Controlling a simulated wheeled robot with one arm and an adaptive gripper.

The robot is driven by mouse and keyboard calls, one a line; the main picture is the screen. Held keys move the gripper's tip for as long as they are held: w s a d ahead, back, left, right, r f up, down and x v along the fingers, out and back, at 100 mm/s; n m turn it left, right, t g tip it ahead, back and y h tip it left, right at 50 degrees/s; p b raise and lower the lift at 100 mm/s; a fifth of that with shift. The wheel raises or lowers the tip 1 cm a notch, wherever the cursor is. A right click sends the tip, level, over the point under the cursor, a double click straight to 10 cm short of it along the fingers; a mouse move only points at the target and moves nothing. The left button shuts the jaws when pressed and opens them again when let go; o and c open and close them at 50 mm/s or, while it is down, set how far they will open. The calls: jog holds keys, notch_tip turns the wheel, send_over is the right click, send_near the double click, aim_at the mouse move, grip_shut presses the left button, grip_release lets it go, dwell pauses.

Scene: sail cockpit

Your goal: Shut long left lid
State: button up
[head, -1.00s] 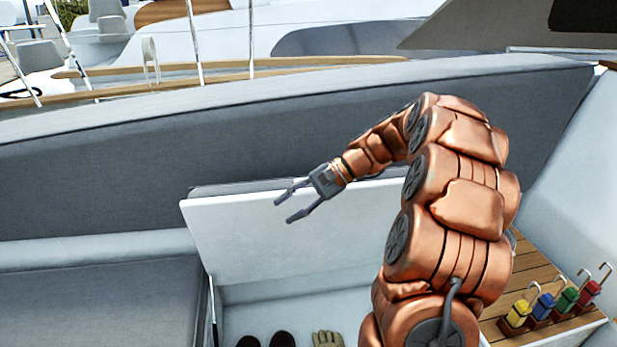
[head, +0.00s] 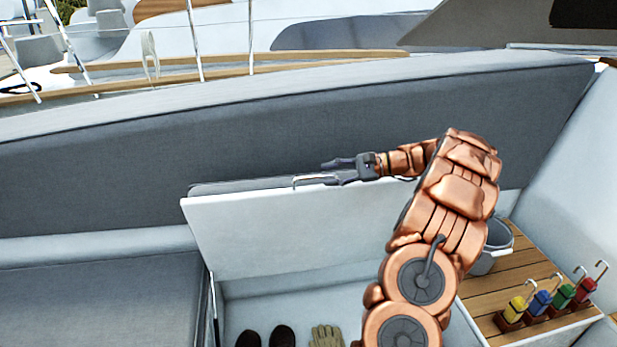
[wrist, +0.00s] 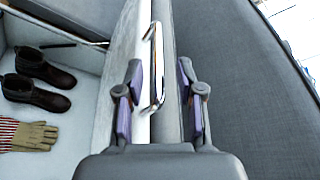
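The long left lid (head: 290,240) is a white panel with a grey cushion on its far side, standing raised at the back of the open locker. A metal bar handle (head: 312,179) sits at its top edge; it also shows in the wrist view (wrist: 154,68). My gripper (head: 338,172) is at the lid's top edge by the handle, pointing left. In the wrist view my gripper (wrist: 160,100) is open, its two fingers on either side of the lid's edge and the lower part of the handle. Whether a finger touches the lid is unclear.
The locker holds dark boots (wrist: 38,82) and striped-cuff gloves (wrist: 28,135). A grey backrest (head: 280,130) rises close behind the lid. A bucket (head: 492,248) and several coloured hooked handles (head: 543,304) stand on the wooden deck at right. A closed grey seat (head: 100,300) lies left.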

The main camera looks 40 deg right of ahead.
aim_at(315, 177)
jog(key=shift+p+x, duration=0.55)
jog(key=shift+x, duration=1.9)
jog(key=shift+c, duration=0.4)
jog(key=shift+r, duration=0.1)
grip_shut()
